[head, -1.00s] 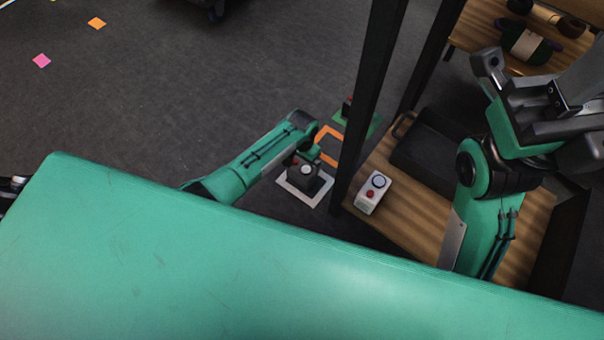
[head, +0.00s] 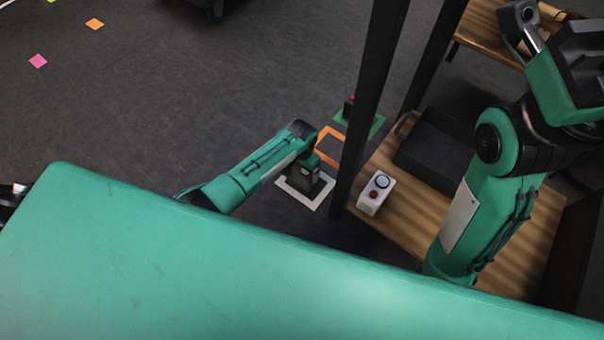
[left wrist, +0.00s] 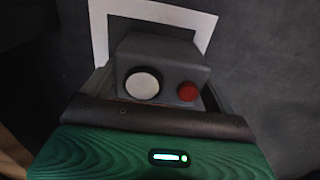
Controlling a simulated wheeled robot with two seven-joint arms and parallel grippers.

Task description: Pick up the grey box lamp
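The grey box lamp (left wrist: 160,62) stands on the floor inside a white square outline (left wrist: 98,30). Its face carries a white round lamp (left wrist: 142,83) and a red button (left wrist: 187,91). In the head view the box (head: 304,182) is partly hidden by my left arm. My left gripper (head: 310,168) is down at the box. In the left wrist view its fingers stand on either side of the box, seemingly with slight gaps, so it looks open.
A white box with a red button (head: 375,193) stands on a wooden shelf (head: 400,228), beside a black tray (head: 435,150). A dark post (head: 368,100) rises close right of my left gripper. An orange outline (head: 330,138) and green mat (head: 376,125) lie behind. Floor at left is open.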

